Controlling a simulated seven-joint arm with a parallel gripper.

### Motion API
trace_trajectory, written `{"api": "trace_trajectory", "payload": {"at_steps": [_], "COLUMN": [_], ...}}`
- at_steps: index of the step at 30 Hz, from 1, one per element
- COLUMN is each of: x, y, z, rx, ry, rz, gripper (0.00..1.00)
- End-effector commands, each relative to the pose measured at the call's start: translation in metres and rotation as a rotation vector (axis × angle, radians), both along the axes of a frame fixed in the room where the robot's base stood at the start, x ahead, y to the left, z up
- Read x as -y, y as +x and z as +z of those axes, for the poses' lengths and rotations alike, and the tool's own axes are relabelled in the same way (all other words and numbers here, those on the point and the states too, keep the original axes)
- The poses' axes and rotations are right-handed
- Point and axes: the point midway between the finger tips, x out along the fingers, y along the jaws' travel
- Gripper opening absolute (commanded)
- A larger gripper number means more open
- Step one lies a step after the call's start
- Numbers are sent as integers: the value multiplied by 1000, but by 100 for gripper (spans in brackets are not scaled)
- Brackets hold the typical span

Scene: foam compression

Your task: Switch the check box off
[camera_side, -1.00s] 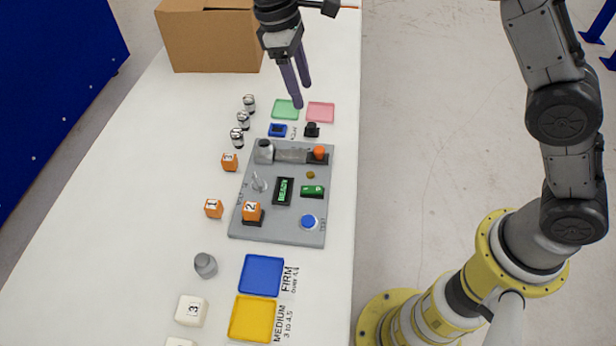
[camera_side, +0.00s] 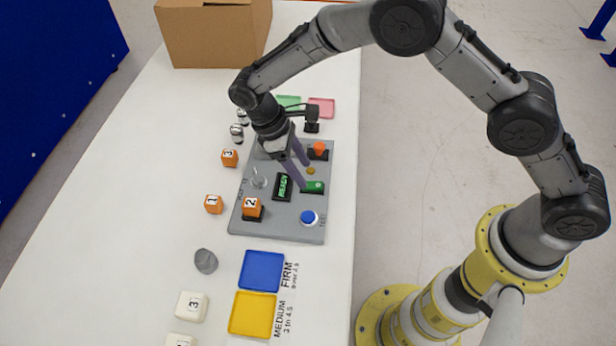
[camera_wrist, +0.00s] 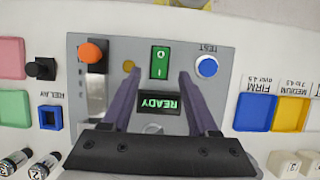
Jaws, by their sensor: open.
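The check box is a grey panel (camera_side: 275,234) on the table, with a lit READY display (camera_side: 283,187) and a green rocker switch (camera_side: 315,187). In the wrist view the rocker (camera_wrist: 160,62) lies just beyond the display (camera_wrist: 158,104), between my fingers' lines. A blue TEST button (camera_side: 308,217) and an orange-red knob (camera_side: 319,148) are also on the panel. My gripper (camera_side: 306,176) is open and empty, its fingers pointing down over the panel close to the rocker. I cannot tell whether a finger touches it. My gripper hides part of the panel's back left.
Orange block 2 (camera_side: 252,206) stands on the panel's front left, near a small lever (camera_side: 258,178). Orange blocks 1 (camera_side: 213,204) and 3 (camera_side: 230,158) are to its left. Blue (camera_side: 262,271) and yellow (camera_side: 253,315) trays lie in front. A cardboard box (camera_side: 214,36) stands at the back.

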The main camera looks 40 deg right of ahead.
Motion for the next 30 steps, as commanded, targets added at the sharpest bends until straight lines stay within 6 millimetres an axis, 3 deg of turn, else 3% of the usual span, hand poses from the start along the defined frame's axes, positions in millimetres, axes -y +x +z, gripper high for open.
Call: {"api": "trace_trajectory", "payload": {"at_steps": [3, 9, 20, 30], "x": [6, 11, 12, 11], "y": [-6, -10, -11, -11], "z": [-18, -35, -39, -38], "rx": [-3, 0, 1, 1], "ry": [-1, 0, 0, 1], "rz": [0, 0, 0, 0], "gripper": [60, 60, 60, 0]}}
